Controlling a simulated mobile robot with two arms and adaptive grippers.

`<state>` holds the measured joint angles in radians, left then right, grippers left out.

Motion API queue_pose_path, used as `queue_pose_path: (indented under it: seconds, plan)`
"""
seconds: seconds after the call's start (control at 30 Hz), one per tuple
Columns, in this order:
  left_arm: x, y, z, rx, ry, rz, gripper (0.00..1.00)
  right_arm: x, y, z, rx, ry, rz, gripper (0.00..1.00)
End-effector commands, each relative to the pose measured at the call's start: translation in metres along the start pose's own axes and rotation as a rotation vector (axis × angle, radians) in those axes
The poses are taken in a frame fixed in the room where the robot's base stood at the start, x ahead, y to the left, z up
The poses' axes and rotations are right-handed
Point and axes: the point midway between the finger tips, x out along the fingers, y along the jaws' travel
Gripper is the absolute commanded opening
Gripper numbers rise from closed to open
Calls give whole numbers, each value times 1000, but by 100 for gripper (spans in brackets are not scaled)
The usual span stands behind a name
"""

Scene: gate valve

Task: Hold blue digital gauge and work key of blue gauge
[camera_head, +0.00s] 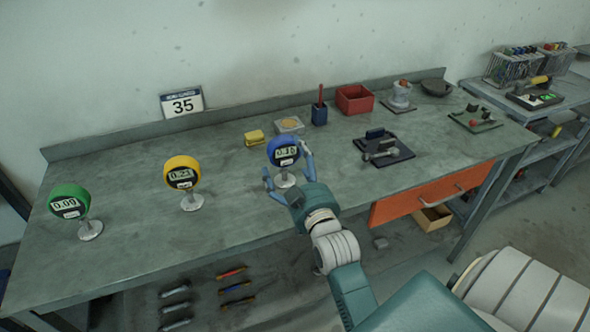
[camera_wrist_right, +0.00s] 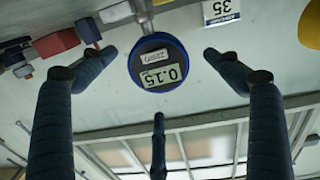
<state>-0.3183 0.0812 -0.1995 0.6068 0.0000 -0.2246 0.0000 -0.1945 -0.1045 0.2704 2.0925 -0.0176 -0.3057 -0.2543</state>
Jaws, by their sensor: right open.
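The blue digital gauge (camera_head: 284,148) stands upright on a small round foot on the workbench. My right gripper (camera_head: 285,166) is open at it, with one finger at its left and another at its right. In the right wrist view the gauge (camera_wrist_right: 143,78) appears upside down, its lit display and a pale key marked like ZERO (camera_wrist_right: 154,53) facing the camera. The fingers (camera_wrist_right: 159,57) spread on both sides with visible gaps, and a third finger is below. No contact shows. My left gripper is not in view.
A yellow gauge (camera_head: 182,168) and a green gauge (camera_head: 68,197) stand to the left on the bench (camera_head: 130,240). Behind are a yellow block (camera_head: 254,138), a blue cup (camera_head: 320,115) and a red box (camera_head: 354,99). A dark tool plate (camera_head: 384,150) lies to the right.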

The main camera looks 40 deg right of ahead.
Motion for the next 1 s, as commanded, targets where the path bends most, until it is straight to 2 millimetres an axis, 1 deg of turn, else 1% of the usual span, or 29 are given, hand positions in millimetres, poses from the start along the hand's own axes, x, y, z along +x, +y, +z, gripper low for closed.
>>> queue_pose_path:
  seconds: [0.03,0.13,0.23,0.3,0.4,0.43,0.57,0.73,0.87,0.9,0.97,1.0]
  plan:
    - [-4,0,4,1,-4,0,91,11,1,-3,-1,2,1,89]
    - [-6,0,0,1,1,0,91,28,1,-2,-1,1,1,89]
    - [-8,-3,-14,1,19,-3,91,41,0,-2,-1,1,0,89]
    - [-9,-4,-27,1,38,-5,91,48,0,-1,-1,0,0,89]
    - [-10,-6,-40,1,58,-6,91,54,0,0,-1,-1,0,89]
    - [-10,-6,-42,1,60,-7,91,55,0,0,-1,-1,0,89]
    - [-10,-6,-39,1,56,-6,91,57,0,0,-1,0,0,89]
    - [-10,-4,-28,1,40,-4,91,56,0,0,-1,0,0,89]
    - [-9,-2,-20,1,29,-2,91,56,0,0,-1,0,0,63]
    - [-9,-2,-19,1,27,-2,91,56,0,0,-1,0,0,55]
    - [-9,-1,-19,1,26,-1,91,56,0,0,-1,0,0,43]
    - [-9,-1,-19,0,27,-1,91,56,0,0,-1,0,0,35]
